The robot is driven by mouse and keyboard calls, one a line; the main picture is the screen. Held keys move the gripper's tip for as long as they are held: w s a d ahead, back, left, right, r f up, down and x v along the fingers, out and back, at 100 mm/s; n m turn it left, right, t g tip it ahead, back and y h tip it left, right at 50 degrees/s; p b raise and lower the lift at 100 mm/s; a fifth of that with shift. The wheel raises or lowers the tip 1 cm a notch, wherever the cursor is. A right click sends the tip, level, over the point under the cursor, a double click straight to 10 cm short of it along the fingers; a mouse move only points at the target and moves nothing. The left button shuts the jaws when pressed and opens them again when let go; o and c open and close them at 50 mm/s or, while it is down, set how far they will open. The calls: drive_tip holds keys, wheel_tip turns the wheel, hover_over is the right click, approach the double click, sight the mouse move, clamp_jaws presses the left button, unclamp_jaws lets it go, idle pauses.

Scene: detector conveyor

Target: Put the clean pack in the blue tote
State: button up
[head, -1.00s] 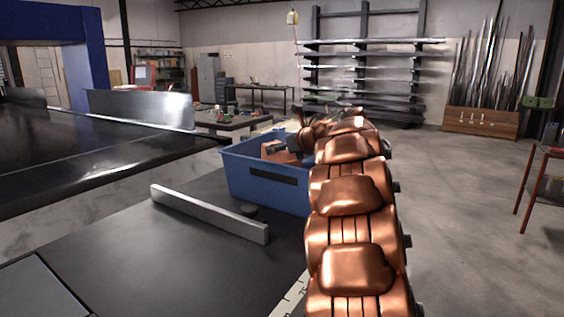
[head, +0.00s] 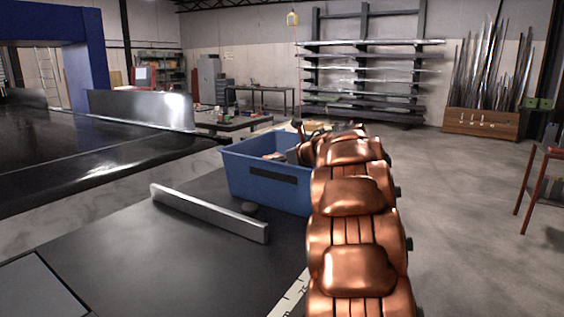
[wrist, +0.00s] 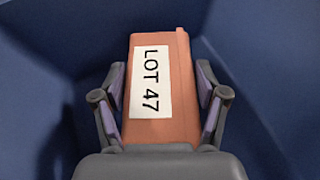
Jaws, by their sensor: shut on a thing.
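The blue tote (head: 265,182) stands on the dark table, left of my copper arm in the head view. In the wrist view its blue inner walls (wrist: 40,60) surround my gripper. The pack (wrist: 175,70) is orange-brown with a white label reading "LOT 47". My gripper (wrist: 163,100) is shut on the pack, one finger on each side. In the head view a small part of the pack (head: 273,156) shows just above the tote's near rim. The rest of the pack and the fingertips are hidden there by the tote wall and my arm.
A dark conveyor (head: 90,160) with a blue frame is at left. Open floor lies to the right.

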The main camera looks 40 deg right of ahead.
drive_tip(key=shift+f+b, duration=0.3)
drive_tip(key=shift+f, duration=0.05)
drive_tip(key=o, duration=1.6)
drive_tip(key=shift+r, duration=0.1)
drive_tip(key=shift+s+r+p, duration=0.1)
drive_tip(key=shift+r+p, duration=0.7)
drive_tip(key=shift+p, duration=0.1)
drive_tip(key=b+v, duration=0.3)
drive_tip(key=v, duration=0.8)
drive_tip(key=shift+s, duration=0.4)
